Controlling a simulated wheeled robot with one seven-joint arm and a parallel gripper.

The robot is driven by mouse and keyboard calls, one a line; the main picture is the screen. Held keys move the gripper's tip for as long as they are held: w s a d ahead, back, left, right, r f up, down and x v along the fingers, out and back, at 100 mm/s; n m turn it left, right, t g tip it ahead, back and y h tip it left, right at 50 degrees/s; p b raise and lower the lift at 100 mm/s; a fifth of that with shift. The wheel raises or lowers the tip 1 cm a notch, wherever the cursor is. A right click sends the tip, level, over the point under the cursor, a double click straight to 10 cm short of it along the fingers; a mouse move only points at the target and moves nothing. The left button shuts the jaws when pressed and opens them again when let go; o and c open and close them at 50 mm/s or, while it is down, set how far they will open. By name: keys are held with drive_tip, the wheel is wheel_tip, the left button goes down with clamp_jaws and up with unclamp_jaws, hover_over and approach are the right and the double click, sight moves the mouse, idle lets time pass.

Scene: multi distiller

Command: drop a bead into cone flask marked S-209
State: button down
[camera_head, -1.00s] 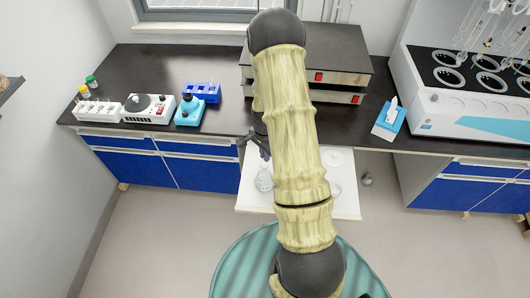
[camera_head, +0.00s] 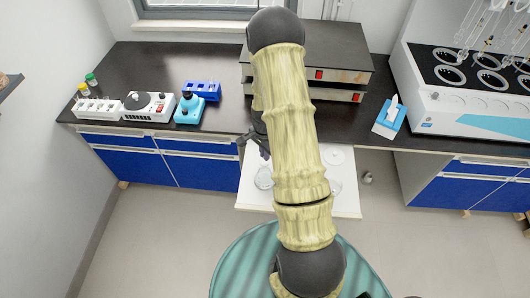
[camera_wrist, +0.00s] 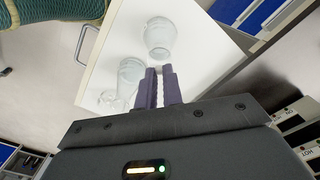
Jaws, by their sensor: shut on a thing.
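My gripper (camera_head: 254,144) is above the pulled-out white board in the head view, left of my arm. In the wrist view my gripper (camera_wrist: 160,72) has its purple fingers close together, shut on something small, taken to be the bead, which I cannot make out. A clear glass flask (camera_wrist: 159,36) stands just beyond the fingertips. A second clear flask (camera_wrist: 130,72) is left of the fingers, and other glassware (camera_wrist: 108,99) is below it. One flask (camera_head: 264,178) shows under the gripper in the head view. I cannot read S-209 on any of them.
The white board (camera_head: 345,203) juts out from the black bench (camera_head: 225,125). A magnetic stirrer (camera_head: 148,106), blue rack (camera_head: 207,90) and small blue device (camera_head: 188,108) stand on the bench at left. A tissue box (camera_head: 388,120) and a large water bath (camera_head: 460,108) are at right.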

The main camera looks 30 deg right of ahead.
drive_tip(key=c, duration=1.5)
unclamp_jaws()
drive_tip(key=shift+o, duration=0.2)
wheel_tip(320, 180, up, 17)
drive_tip(key=b, duration=0.3)
drive_tip(key=shift+r, duration=0.2)
drive_tip(key=s+a+r+n+t, duration=0.1)
drive_tip(key=s+a+n+t, duration=0.1)
drive_tip(key=s+a+n, duration=1)
drive_tip(key=a+n, duration=0.1)
drive_tip(key=n, duration=0.2)
drive_tip(key=shift+s+a+r+t, duration=0.2)
drive_tip(key=shift+t, duration=0.1)
